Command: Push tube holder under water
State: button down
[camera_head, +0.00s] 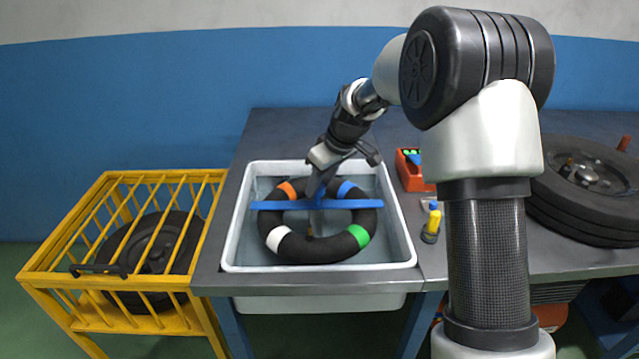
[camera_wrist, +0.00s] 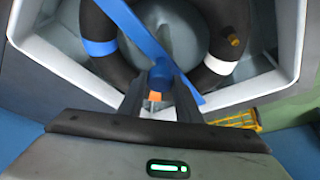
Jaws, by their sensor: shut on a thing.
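The tube holder is a blue bar (camera_head: 270,205) with a blue upright part in its middle. It lies across a black inner tube (camera_head: 292,250) marked with orange, blue, white and green bands. The tube rests in a white water basin (camera_head: 228,225) set into the bench. My gripper (camera_head: 318,192) points down over the basin's middle and is shut on the holder's upright part; the wrist view shows the fingers closed around it (camera_wrist: 160,76). In the wrist view the bar crosses the tube diagonally. I cannot tell how deep the tube sits in the water.
A yellow cage (camera_head: 120,240) with a dark wheel stands left of the bench. An orange box (camera_head: 410,172) and a small yellow-and-blue bottle (camera_head: 432,224) sit right of the basin. A large tyre (camera_head: 580,185) lies farther right. The basin walls surround the tube closely.

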aim_at(321, 206)
notch_tip(321, 206, down, 8)
jog(key=b, duration=0.4)
jog(key=shift+f, duration=0.15)
jog(key=shift+s, duration=0.1)
jog(key=c, duration=1.3)
grip_release()
jog(key=shift+r, duration=0.45)
jog(key=p+v, duration=0.3)
jog(key=v, duration=1.3)
jog(key=shift+d+r, duration=0.15)
jog(key=shift+r, duration=0.1)
